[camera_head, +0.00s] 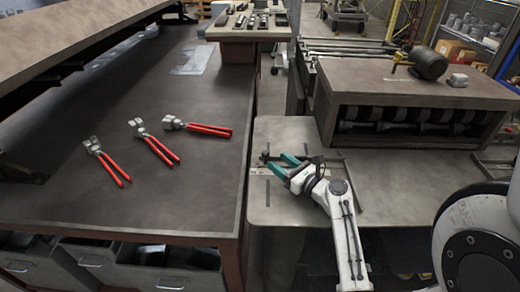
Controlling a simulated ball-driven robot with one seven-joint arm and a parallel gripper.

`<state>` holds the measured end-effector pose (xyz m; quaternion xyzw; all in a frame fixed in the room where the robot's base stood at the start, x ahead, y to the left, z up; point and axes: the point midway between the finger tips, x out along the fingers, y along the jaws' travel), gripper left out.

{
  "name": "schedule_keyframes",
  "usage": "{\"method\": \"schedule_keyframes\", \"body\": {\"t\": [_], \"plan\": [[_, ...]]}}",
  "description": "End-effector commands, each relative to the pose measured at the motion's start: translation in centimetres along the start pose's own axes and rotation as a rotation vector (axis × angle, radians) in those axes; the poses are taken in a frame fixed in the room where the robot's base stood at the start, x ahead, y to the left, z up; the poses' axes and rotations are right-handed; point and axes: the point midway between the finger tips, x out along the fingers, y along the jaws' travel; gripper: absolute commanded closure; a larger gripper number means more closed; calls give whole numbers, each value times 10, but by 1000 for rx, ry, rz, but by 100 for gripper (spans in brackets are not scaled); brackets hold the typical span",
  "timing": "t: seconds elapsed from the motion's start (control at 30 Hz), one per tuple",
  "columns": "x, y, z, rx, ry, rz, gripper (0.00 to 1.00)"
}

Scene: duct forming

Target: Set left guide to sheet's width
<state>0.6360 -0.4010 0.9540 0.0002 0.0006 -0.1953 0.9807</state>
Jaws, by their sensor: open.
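My gripper (277,161) has two teal fingers and is open at the left part of the feed table (302,133), in front of the roller machine (415,110). A small dark piece (264,156), perhaps part of the left guide, shows just left of the fingertips. I cannot tell whether the fingers touch it. A thin dark strip (268,191) lies on the table below the gripper. A dark guide bar (352,176) runs along the table right of my gripper. My gripper hides part of the table between them.
A large dark workbench (200,95) stands on the left with three red-handled tools (205,128) on it. A motor (429,63) sits on top of the roller machine. Another small table (247,33) with tools stands at the back. The feed table's front left corner is clear.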

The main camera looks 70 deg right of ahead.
Motion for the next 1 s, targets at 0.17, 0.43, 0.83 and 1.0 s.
{"method": "schedule_keyframes", "body": {"t": [0.17,0.43,0.83,1.0], "plan": [[16,0,2,0,-1,1,49],[56,0,2,0,-1,1,49],[75,0,0,0,0,0,49],[74,0,0,0,0,0,55]]}}
